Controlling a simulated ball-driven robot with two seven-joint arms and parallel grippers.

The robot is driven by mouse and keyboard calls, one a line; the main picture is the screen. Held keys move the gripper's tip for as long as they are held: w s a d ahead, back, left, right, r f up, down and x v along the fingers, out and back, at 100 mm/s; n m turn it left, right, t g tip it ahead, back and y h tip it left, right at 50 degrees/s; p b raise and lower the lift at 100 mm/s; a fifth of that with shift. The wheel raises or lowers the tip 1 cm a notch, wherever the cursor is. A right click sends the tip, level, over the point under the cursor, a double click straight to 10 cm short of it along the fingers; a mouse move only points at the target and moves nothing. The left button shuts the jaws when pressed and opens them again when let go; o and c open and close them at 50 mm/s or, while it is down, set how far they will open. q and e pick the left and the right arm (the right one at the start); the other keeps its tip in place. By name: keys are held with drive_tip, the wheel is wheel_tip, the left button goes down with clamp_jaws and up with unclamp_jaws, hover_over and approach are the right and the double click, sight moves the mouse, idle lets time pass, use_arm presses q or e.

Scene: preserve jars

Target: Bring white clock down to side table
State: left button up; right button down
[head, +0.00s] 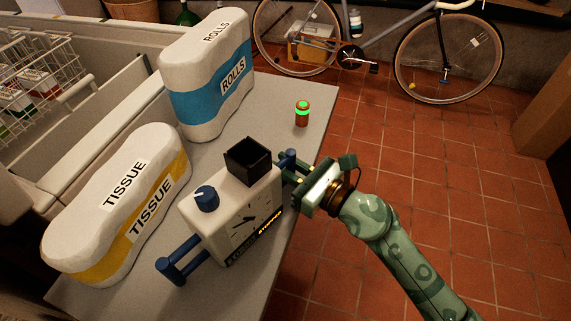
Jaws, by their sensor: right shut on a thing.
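The white clock (237,212) is a boxy white body with dark hands on its front, a blue knob, an open black box on top and blue bars at both ends. It appears over the grey tabletop (315,110), near its right edge; I cannot tell whether it touches the surface. My right gripper (290,178) comes from the right and is shut on the clock at its right end, by the blue bar. The fingertips are partly hidden there. My left gripper is not in view. I cannot tell which surface is the side table.
A white and yellow tissue pack (120,205) lies left of the clock, close to it. A white and blue rolls pack (207,80) stands behind. A small orange can with a green band (302,114) stands at the back right. A bicycle (385,50) stands beyond the tiled floor.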

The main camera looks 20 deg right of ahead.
drive_tip(key=c, duration=1.3)
unclamp_jaws()
drive_tip(key=shift+f, duration=0.1)
drive_tip(key=shift+c, duration=0.2)
